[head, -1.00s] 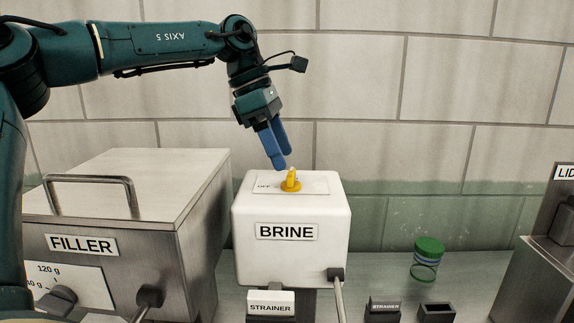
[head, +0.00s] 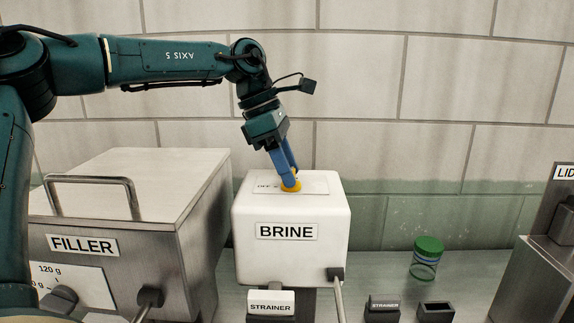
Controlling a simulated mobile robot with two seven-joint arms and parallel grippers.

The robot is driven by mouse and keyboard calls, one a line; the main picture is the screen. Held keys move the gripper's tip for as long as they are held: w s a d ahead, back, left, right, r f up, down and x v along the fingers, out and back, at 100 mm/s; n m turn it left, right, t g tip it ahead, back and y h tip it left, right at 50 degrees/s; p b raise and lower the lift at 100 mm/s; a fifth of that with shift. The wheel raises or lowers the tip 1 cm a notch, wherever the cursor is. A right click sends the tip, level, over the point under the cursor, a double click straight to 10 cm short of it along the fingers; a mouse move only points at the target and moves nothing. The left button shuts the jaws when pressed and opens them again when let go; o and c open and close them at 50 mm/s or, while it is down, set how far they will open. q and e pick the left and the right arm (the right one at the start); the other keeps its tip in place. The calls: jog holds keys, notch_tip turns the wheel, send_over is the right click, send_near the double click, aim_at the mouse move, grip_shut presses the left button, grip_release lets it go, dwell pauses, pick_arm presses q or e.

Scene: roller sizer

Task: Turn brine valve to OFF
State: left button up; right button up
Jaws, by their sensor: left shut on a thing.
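The brine valve (head: 291,189) is a small yellow knob on a label plate on top of the white box marked BRINE (head: 290,255). The lettering OFF shows on the plate to the left of the knob. My left gripper (head: 289,179) reaches down from above, tilted, with its blue fingers shut on the valve's handle. The fingers hide most of the handle, so its pointing direction cannot be told. Only the round yellow base shows below the fingertips. My right gripper is not in view.
A steel FILLER box (head: 82,245) with a raised handle (head: 92,180) stands to the left. A green-lidded jar (head: 427,258) stands on the counter at right. STRAINER blocks (head: 271,303) sit in front. A steel LID unit (head: 545,255) stands at the far right.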

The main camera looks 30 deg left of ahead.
pick_arm(q)
jog(key=shift+c, duration=1.4)
